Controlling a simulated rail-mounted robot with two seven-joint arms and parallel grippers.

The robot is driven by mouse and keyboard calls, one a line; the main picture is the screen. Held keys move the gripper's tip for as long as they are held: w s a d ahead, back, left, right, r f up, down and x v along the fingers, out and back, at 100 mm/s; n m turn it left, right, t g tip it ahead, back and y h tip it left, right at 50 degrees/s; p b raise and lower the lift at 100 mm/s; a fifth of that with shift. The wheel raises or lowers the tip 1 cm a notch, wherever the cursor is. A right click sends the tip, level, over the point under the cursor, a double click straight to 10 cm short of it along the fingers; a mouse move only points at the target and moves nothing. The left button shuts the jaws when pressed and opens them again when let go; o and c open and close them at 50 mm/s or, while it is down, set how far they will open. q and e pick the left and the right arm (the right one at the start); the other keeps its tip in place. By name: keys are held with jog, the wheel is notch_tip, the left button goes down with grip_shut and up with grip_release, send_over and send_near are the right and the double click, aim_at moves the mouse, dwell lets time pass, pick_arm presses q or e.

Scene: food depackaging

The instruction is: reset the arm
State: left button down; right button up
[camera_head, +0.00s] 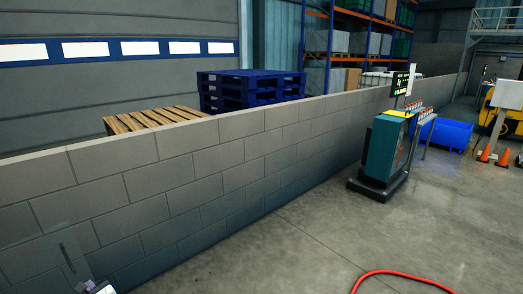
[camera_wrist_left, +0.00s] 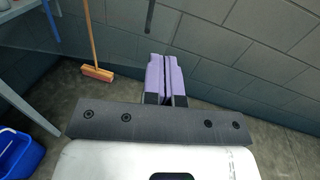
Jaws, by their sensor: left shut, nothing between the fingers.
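My left gripper (camera_wrist_left: 165,75) shows in the left wrist view with its two purple fingers side by side and shut, with nothing between them. They point toward the grey block wall. In the head view only a small part of this gripper (camera_head: 97,287) shows at the bottom left edge, in front of the wall. My right gripper is in neither view.
A long grey block wall (camera_head: 190,165) runs along the left. A teal machine (camera_head: 382,148) stands on open concrete floor, and a red hose (camera_head: 400,273) lies in front. The wrist view shows a broom (camera_wrist_left: 97,73) and a blue bucket (camera_wrist_left: 18,155).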

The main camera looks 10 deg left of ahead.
pick_arm(q)
jog(key=d+r+n+g+h, duration=0.15)
jog(key=d+r+n, duration=0.3)
jog(key=n, duration=0.55)
jog(key=d+r+n+h, duration=0.3)
jog(key=d+n, duration=0.3)
jog(key=n, duration=0.4)
jog(key=s+d+n+t+h, duration=0.1)
jog(key=s+d+h, duration=0.15)
jog(key=d, duration=0.55)
jog(key=s+d+t+h, duration=0.1)
jog(key=s+d+h, duration=0.15)
jog(key=d, duration=0.55)
jog(key=s+d+f+m+h+p, duration=0.15)
jog(key=s+d+h, duration=0.45)
jog(key=s+d, duration=0.65)
jog(key=s+d+f+g+h+p, duration=0.1)
jog(key=s+d+f+g, duration=0.1)
jog(key=s+f, duration=0.45)
jog(key=s+d+f+g, duration=0.2)
jog(key=s+d+f, duration=0.1)
jog(key=s, duration=0.7)
notch_tip(320, 180, up, 37)
jog(key=s+p, duration=0.1)
jog(key=p, duration=3.7)
jog(key=shift+a+n, duration=0.25)
jog(key=shift+n, duration=0.1)
